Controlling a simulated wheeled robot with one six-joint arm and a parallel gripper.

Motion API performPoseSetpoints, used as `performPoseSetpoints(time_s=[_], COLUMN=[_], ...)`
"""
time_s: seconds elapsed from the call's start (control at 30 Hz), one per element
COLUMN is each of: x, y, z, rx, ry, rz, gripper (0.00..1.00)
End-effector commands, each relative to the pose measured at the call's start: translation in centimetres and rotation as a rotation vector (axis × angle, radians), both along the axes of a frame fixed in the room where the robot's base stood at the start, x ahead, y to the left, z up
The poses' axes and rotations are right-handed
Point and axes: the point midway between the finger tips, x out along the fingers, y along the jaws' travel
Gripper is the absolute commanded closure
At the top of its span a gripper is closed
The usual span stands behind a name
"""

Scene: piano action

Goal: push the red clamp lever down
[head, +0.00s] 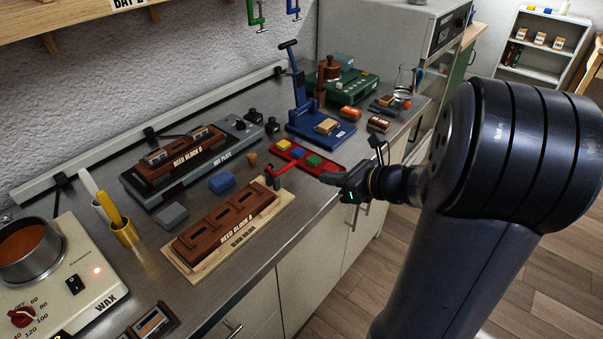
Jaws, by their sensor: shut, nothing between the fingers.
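The red clamp lever (284,168) is at the far right end of the wooden block holder (187,267), beside a small dark post. Reed block A (228,225), brown with several recesses, lies in the holder. My gripper (325,178) is shut and empty. It comes in from the right at about the front edge of the bench, its tip pointing left toward the lever.
A red tray (335,169) with yellow, blue and green pieces lies just behind the lever. A blue block (221,182) and a hot plate (240,130) with reed block B are further left. A blue press (297,120) stands behind. A wax pot (28,250) is at left.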

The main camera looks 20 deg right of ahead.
Motion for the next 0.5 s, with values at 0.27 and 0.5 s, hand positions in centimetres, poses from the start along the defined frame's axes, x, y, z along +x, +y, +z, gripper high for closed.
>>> performPoseSetpoints(time_s=[0.27, 0.5], x=[1.9, 5.0], y=[1.6, 4.0], z=[-1.2, -3.0], rx=[0.001, 0.001], ry=[0.003, 0.001], rz=[0.005, 0.006], gripper=[1.00, 1.00])
